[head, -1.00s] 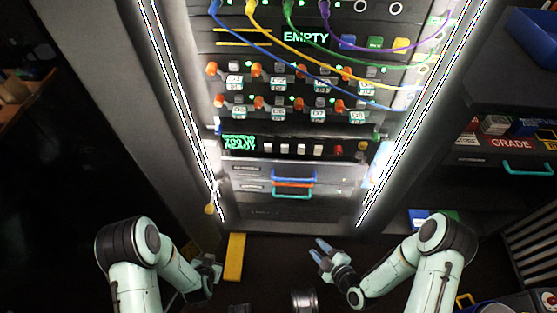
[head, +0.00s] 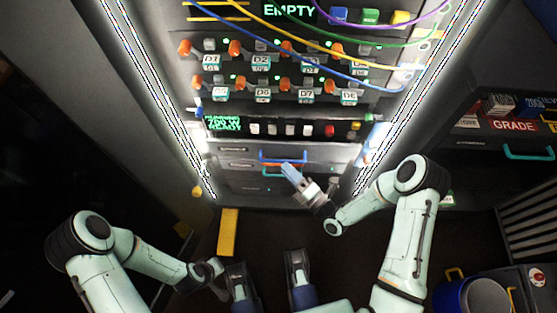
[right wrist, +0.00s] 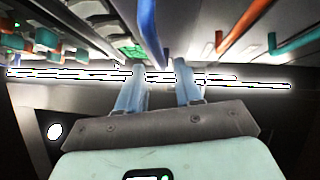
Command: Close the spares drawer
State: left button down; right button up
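The rack's lower drawers have a blue handle (head: 283,161), an orange-red handle and a teal handle close together. I cannot read which drawer is the spares one, nor how far any stands out. My right gripper (head: 289,169) is just in front of these handles and partly hides the lower ones. In the right wrist view its two blue fingers (right wrist: 159,75) are apart with nothing between them; the blue handle (right wrist: 147,25) shows beyond the tips. My left gripper (head: 212,268) is low at the left, away from the drawers; its fingers are unclear.
A power panel (head: 225,125) with small buttons sits above the drawers, with cables higher up. A yellow bar (head: 228,232) lies below the rack at left. A right-hand cabinet has a teal handle (head: 528,153). A blue bin (head: 470,296) stands at lower right.

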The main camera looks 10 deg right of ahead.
aim_at(280, 151)
jog(key=x, duration=0.5)
pick_arm(q)
jog(key=shift+w+a+f, duration=0.25)
jog(key=shift+w+f, duration=0.05)
jog(key=shift+w, duration=0.2)
